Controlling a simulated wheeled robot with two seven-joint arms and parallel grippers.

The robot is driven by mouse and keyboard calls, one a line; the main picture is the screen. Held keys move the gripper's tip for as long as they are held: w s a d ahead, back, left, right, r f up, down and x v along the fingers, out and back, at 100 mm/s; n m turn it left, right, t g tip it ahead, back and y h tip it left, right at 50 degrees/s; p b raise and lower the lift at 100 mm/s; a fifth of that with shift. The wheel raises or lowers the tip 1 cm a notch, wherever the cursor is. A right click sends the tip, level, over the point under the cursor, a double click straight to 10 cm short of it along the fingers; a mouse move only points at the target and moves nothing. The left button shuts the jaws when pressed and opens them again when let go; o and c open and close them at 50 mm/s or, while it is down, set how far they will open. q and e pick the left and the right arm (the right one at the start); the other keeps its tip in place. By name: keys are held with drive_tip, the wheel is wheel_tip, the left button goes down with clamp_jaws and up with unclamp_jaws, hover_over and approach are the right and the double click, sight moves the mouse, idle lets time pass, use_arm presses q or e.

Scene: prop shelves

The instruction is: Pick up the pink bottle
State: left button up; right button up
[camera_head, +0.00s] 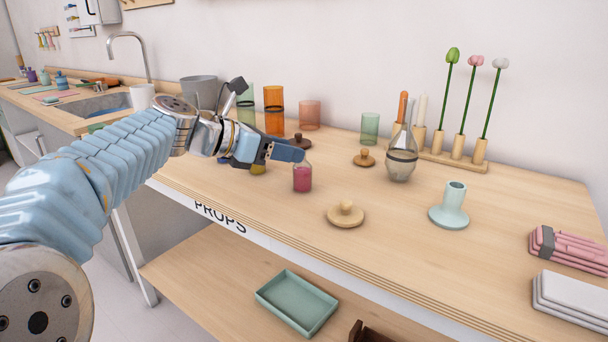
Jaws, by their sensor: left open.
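The pink bottle (302,179) stands upright on the wooden props table. It is small, with a clear upper part and pink below. My left gripper (297,154) is just to the left of and behind the bottle's top, with a blue finger reaching toward it. The gripper is open and holds nothing that I can see. I cannot tell whether the finger touches the bottle. My left arm comes in from the left across the table. My right gripper does not show.
A wooden lid (346,214) lies in front right of the bottle. A glass flask (402,157) and a pale green candle holder (450,206) stand to the right. Coloured glasses (274,110) stand behind.

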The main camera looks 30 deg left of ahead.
sight(302, 171)
use_arm(q)
drive_tip(key=x, duration=0.7)
drive_tip(key=shift+a+f, duration=0.15)
drive_tip(key=shift+a, duration=0.1)
clamp_jaws()
